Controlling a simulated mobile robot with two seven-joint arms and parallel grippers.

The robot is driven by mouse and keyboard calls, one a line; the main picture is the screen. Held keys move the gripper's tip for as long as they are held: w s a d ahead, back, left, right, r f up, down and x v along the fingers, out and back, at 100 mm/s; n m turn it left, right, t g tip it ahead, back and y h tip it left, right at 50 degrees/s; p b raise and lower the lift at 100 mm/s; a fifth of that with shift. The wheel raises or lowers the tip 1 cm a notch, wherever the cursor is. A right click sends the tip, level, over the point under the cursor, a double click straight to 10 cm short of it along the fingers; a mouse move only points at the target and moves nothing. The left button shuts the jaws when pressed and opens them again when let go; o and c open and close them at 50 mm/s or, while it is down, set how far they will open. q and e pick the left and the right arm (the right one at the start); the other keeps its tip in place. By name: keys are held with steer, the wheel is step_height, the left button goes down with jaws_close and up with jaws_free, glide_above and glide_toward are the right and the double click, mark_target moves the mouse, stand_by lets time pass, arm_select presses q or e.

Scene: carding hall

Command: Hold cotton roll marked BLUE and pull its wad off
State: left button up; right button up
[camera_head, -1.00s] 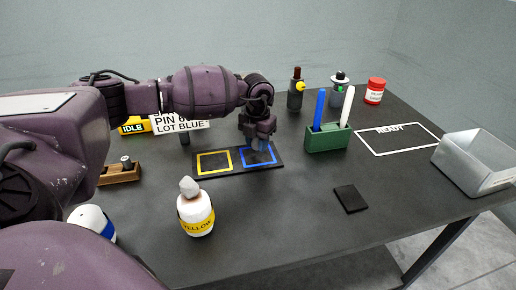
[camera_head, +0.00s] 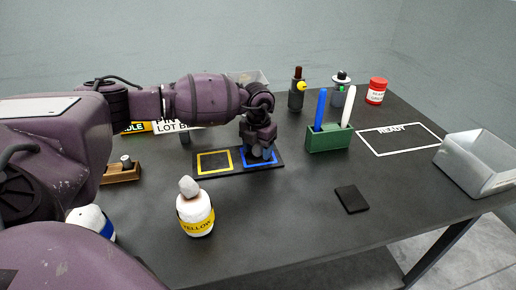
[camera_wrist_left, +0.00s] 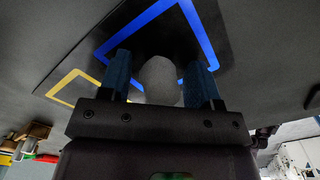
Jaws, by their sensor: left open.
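The roll with the blue band (camera_head: 98,222) stands at the lower left in the head view, partly hidden by my arm; its visible top is white and rounded. My left gripper (camera_head: 258,153) is low over the blue-outlined square (camera_head: 243,164) of the black board. In the left wrist view its fingers (camera_wrist_left: 160,80) are open, with a pale rounded wad (camera_wrist_left: 161,82) between them, over the blue square. I cannot tell whether the fingers touch it. The yellow-banded roll (camera_head: 196,214) stands in front with a grey wad (camera_head: 188,186) on top. My right gripper is out of view.
A green holder (camera_head: 329,139) with blue and white sticks stands right of the board. A dark pad (camera_head: 352,199), a metal bin (camera_head: 480,162) and a white READY outline (camera_head: 398,139) are farther right. A wooden block (camera_head: 122,173) is at left.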

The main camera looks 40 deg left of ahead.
arm_select(q)
step_height(320, 180, up, 12)
steer(key=p, duration=0.1)
steer(key=shift+r, duration=0.15)
stand_by(0.3)
